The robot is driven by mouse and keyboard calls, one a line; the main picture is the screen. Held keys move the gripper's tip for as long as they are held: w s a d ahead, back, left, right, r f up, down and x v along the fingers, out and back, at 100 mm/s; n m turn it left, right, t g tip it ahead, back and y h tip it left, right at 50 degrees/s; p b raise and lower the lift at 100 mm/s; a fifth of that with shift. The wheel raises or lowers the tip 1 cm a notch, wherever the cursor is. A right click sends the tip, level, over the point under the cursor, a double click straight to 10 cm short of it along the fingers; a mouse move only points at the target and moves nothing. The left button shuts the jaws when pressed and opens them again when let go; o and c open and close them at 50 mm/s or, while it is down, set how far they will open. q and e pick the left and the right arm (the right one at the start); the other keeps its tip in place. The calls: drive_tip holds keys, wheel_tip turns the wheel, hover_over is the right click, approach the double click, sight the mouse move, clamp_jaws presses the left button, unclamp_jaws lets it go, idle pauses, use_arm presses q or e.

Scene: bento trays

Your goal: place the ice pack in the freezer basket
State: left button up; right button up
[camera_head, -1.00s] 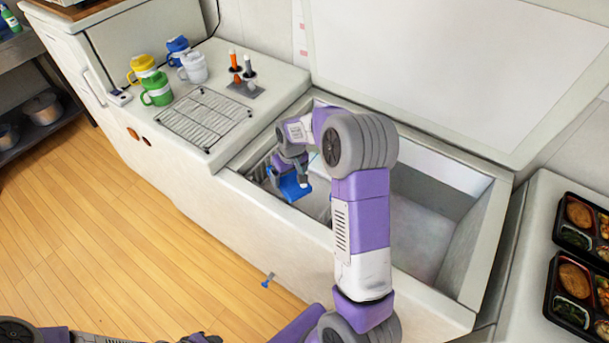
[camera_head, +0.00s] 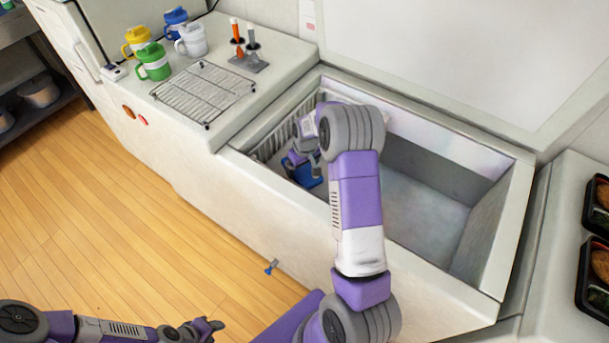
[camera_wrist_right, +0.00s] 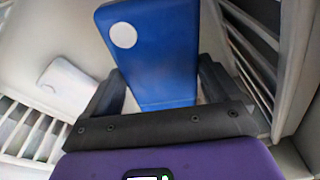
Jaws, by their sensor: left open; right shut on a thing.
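The blue ice pack (camera_head: 309,175) is inside the open chest freezer, at its left end. My right gripper (camera_head: 303,158) reaches in from above and is shut on it. In the right wrist view the ice pack (camera_wrist_right: 165,45), with a round white spot, stands out between the two dark fingers (camera_wrist_right: 160,85). The white slatted freezer basket (camera_head: 284,133) is at the freezer's left end, partly hidden by my right arm. Its slats (camera_wrist_right: 250,55) show close beside the pack in the wrist view; contact cannot be told. My left gripper (camera_head: 207,326) is open and empty, low over the floor.
The freezer's right compartment (camera_head: 425,215) looks empty. A wire rack (camera_head: 205,92) and several mugs stand on the left counter. Bento trays (camera_head: 597,270) sit at the right. A white rounded object (camera_wrist_right: 68,88) lies left of the pack in the wrist view.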

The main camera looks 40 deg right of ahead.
sight(302, 174)
wheel_tip(302, 174, down, 5)
drive_tip(key=shift+f+b, duration=0.1)
drive_tip(key=shift+b, duration=0.7)
drive_tip(key=shift+r, duration=0.2)
drive_tip(key=shift+f, duration=0.1)
drive_tip(key=o, duration=1.1)
drive_tip(key=shift+f, duration=0.1)
drive_tip(key=shift+r, duration=0.45)
drive_tip(key=r+p, duration=0.1)
drive_tip(key=r, duration=0.2)
drive_tip(key=s+r+p, duration=0.1)
drive_tip(key=r, duration=0.3)
drive_tip(key=r+p, duration=0.1)
drive_tip(key=r, duration=0.3)
drive_tip(key=shift+s+a+r+p, duration=0.15)
drive_tip(key=shift+s+p, duration=0.25)
